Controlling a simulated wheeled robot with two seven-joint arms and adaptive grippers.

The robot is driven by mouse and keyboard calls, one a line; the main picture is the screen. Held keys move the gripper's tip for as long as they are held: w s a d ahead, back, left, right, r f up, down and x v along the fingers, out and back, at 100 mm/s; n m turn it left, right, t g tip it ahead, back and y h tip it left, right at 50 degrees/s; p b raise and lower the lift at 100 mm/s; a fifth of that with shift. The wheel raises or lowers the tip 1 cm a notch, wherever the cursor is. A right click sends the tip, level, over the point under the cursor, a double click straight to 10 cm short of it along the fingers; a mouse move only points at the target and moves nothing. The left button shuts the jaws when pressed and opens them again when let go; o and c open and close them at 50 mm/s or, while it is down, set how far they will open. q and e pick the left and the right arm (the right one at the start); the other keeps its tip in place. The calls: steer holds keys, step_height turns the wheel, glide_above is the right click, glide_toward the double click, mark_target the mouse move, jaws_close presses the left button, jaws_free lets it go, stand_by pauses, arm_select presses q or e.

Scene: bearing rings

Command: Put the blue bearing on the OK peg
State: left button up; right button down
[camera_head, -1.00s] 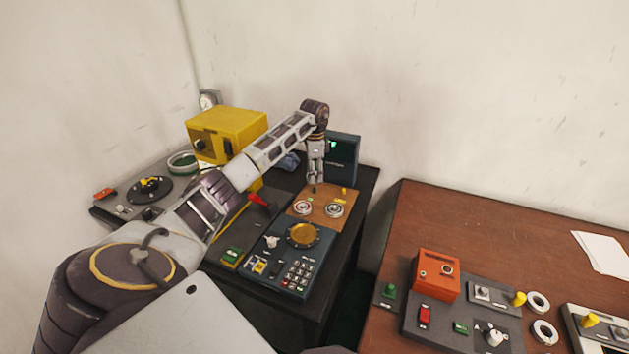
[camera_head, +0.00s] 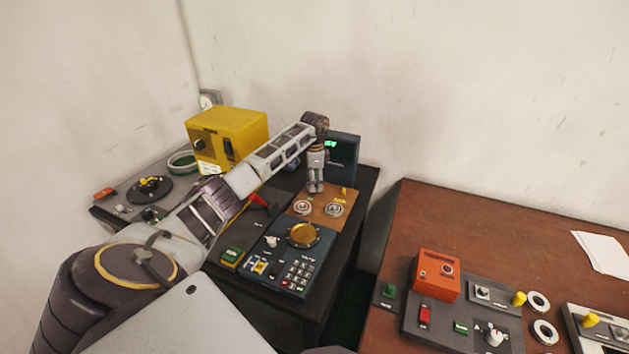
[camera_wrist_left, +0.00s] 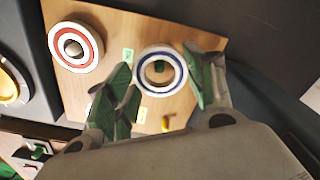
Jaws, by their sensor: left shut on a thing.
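The blue bearing (camera_wrist_left: 141,68), a white ring with a blue band, lies between the fingers of my left gripper (camera_wrist_left: 160,88) in the left wrist view. The fingers are shut on it. A dark green peg top (camera_wrist_left: 158,67) shows within its hole; I cannot tell how far the ring is down around the peg. In the head view my left gripper (camera_head: 316,188) is low over the back left of the wooden board (camera_head: 322,218). A green label (camera_wrist_left: 127,55) is beside the bearing; its text is unreadable. My right gripper is not in view.
A red-banded bearing (camera_head: 302,207) and another pale ring (camera_head: 334,210) lie at the board's front. A yellow peg (camera_wrist_left: 168,121) stands close by. A dark box (camera_head: 342,155) is behind my gripper, and a blue keypad panel (camera_head: 279,282) is in front.

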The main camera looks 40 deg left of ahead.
arm_select(q)
steer(key=shift+f, duration=0.35)
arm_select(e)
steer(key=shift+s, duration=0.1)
arm_select(q)
steer(key=o, duration=1)
steer(key=shift+r, duration=0.1)
steer(key=shift+r, duration=0.8)
step_height(320, 180, up, 12)
steer(key=shift+f, duration=0.25)
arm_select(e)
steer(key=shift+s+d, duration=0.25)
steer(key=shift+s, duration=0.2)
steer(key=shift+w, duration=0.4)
